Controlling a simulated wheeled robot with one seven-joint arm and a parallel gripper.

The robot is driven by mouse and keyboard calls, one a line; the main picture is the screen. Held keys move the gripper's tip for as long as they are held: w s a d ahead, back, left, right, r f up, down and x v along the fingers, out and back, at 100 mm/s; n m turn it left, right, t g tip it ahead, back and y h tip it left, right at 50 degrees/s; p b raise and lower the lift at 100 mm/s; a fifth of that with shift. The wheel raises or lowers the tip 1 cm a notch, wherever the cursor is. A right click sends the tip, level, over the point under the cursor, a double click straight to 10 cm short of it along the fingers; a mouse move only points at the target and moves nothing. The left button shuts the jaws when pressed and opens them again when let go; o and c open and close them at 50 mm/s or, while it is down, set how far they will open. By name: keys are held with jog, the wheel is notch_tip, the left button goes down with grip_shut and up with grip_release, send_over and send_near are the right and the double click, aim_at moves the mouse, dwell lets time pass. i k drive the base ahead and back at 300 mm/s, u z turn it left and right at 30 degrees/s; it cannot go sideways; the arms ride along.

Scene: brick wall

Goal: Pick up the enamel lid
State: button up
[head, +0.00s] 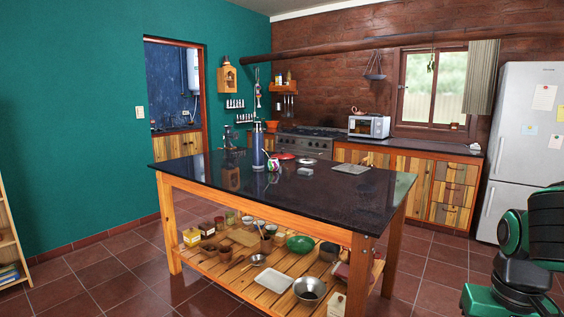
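On the dark top of the wooden island table (330,200) lie two small flat round things: a red one (284,156) and a pale one (305,171). Either could be the enamel lid; at this size I cannot tell which. A small patterned can or cup (274,166) stands upright just left of the pale one. My green and black arm shows at the right edge, well apart from the table. My gripper is not visible.
A blue flask (257,147) stands left of the can. A flat grey board (351,168) lies to the right. The tabletop's front and right are clear. Bowls and pots fill the lower shelf (232,270). Tiled floor is open around the table.

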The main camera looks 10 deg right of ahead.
aim_at(283, 156)
jog(key=z, duration=0.25)
jog(key=k, duration=0.55)
jog(key=z, duration=0.5)
jog(key=k, duration=0.75)
jog(key=z, duration=0.8)
jog(key=i, duration=1)
jog(key=z, duration=0.35)
jog(key=i, duration=1.2)
jog(key=u, duration=0.65)
jog(key=i, duration=0.9)
jog(key=u, duration=1)
jog(key=i, duration=0.4)
jog(key=u, duration=0.25)
